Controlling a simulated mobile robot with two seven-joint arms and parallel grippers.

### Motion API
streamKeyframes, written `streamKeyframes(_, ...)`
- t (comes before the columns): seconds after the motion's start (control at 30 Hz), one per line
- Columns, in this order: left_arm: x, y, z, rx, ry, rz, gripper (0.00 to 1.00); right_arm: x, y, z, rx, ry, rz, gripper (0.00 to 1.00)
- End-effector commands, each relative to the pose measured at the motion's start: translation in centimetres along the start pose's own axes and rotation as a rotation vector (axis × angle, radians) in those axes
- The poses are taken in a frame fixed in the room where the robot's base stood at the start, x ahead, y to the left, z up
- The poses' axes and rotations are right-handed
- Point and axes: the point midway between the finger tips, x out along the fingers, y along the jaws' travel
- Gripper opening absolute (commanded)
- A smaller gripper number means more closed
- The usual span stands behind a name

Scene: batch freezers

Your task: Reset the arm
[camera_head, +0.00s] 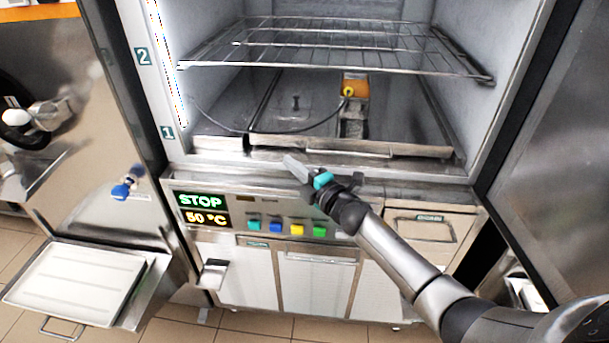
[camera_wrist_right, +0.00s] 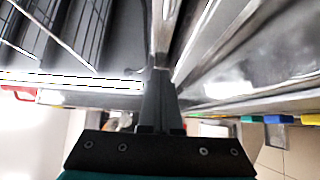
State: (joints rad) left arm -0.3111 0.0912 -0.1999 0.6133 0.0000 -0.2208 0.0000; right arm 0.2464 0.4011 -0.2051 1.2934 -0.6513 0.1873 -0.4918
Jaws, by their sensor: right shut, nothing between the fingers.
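My right gripper (camera_head: 297,170) is in front of the open freezer, just above the control panel (camera_head: 255,212). Its arm comes in from the lower right of the head view. In the right wrist view the fingers (camera_wrist_right: 158,90) are together with nothing between them. They are close to the freezer's front edge; I cannot tell whether they touch it. My left gripper does not show in the head view.
The freezer holds a wire shelf (camera_head: 320,45) and an orange probe-like object (camera_head: 354,86) with a dark cable. Its open door (camera_head: 545,160) stands at the right. A white tray (camera_head: 75,283) sits at the lower left. Coloured buttons line the panel.

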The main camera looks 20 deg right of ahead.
Motion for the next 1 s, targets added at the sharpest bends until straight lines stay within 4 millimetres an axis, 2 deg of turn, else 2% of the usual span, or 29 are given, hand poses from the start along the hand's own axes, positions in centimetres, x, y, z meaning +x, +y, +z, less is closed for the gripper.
streamKeyframes(0.1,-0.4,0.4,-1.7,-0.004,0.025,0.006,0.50,-1.9,0.0,0.0,0.001,0.001,-0.002,0.00)
streamKeyframes(0.3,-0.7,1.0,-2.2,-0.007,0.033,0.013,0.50,-4.0,-0.1,-0.1,0.000,0.001,-0.002,0.00)
streamKeyframes(0.7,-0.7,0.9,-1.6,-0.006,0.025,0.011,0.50,-5.1,-0.1,-0.1,0.015,-0.009,-0.004,0.00)
streamKeyframes(0.87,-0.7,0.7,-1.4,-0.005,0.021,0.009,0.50,-6.2,-0.9,-0.4,0.145,-0.104,-0.041,0.00)
streamKeyframes(1.0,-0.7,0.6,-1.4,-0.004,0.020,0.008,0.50,-8.6,-2.5,-1.0,0.355,-0.254,-0.115,0.00)
